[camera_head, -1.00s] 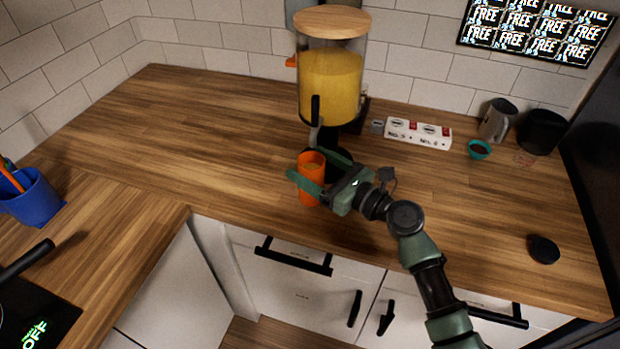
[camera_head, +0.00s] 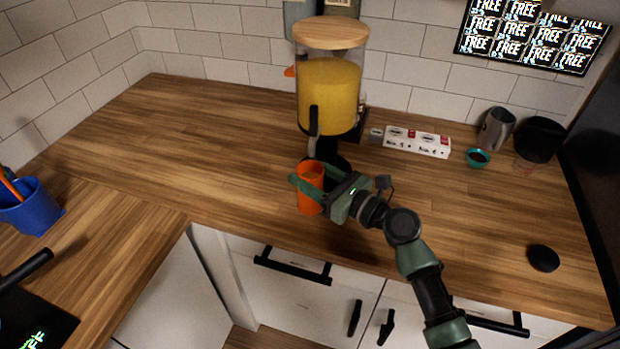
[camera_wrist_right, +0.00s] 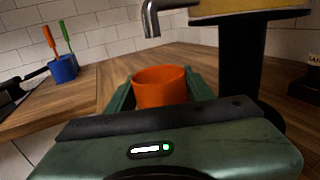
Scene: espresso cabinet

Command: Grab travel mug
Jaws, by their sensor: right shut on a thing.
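My left gripper is not in view.
The dispenser (camera_head: 330,95) with yellow liquid stands behind the mug; its metal spout (camera_wrist_right: 151,22) hangs close by. A blue holder (camera_head: 32,207) is left.

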